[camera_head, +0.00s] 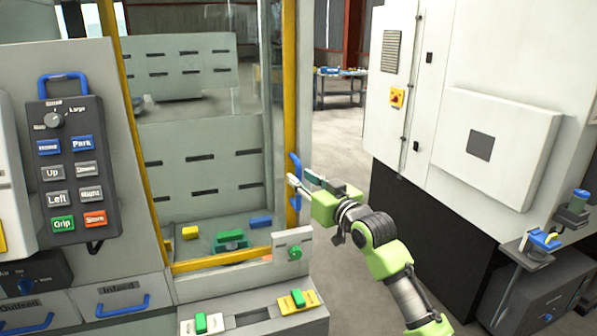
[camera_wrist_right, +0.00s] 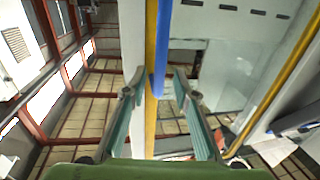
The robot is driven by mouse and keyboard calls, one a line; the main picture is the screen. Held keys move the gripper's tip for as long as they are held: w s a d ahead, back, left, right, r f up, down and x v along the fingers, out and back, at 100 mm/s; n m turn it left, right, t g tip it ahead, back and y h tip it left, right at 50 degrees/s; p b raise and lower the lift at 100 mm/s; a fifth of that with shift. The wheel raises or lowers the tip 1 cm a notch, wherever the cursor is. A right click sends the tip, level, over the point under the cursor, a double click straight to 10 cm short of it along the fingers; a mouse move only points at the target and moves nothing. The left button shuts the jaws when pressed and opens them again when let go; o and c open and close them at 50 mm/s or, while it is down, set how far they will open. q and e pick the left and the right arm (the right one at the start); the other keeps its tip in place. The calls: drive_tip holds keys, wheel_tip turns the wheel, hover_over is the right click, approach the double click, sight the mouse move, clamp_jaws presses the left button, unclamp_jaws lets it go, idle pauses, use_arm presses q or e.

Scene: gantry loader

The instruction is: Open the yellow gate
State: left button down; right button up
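The yellow gate (camera_head: 291,90) is a yellow frame around a clear panel, and it appears closed against the grey machine. A blue handle (camera_head: 295,170) is fixed upright on its right post. My right gripper (camera_head: 303,182) reaches in from the right at the handle's height. In the right wrist view the two fingers of this gripper (camera_wrist_right: 155,88) are apart, with the blue handle (camera_wrist_right: 161,45) and the yellow post (camera_wrist_right: 151,60) seen between them. I cannot tell whether a finger touches the handle. My left gripper is not in view.
A control pendant (camera_head: 70,165) with several buttons hangs at the left. Behind the gate lie a yellow block (camera_head: 190,232) and a blue block (camera_head: 261,222). A white cabinet (camera_head: 480,80) stands at the right. Floor shows between the gate and the cabinet.

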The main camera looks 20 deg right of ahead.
drive_tip(key=shift+x, duration=1.3)
drive_tip(key=shift+f, duration=0.1)
clamp_jaws()
